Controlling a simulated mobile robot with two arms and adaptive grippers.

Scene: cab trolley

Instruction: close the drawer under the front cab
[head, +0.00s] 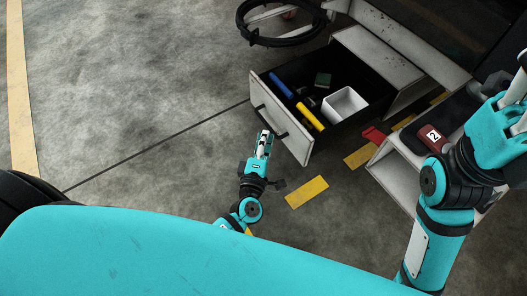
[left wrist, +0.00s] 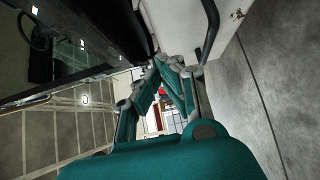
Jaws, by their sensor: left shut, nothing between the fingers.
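The drawer is pulled out, its white front panel (head: 296,146) facing the lower left in the head view and its dark inside showing. A black bar handle (head: 271,122) runs along the front. My left gripper (head: 265,135) is shut and empty, close to the drawer front by the handle; I cannot tell whether it touches. In the left wrist view the shut fingers (left wrist: 176,64) are near the pale drawer front (left wrist: 176,22) and dark handle (left wrist: 211,28). My right arm is at the right edge of the head view; its gripper (head: 518,90) shows only partly.
The drawer holds a blue cylinder (head: 281,85), a yellow cylinder (head: 311,117), a white open box (head: 344,105) and small items. A steering wheel (head: 283,41) is above it. A white shelf unit (head: 395,178) stands at right. Concrete floor (head: 140,90) is clear at left.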

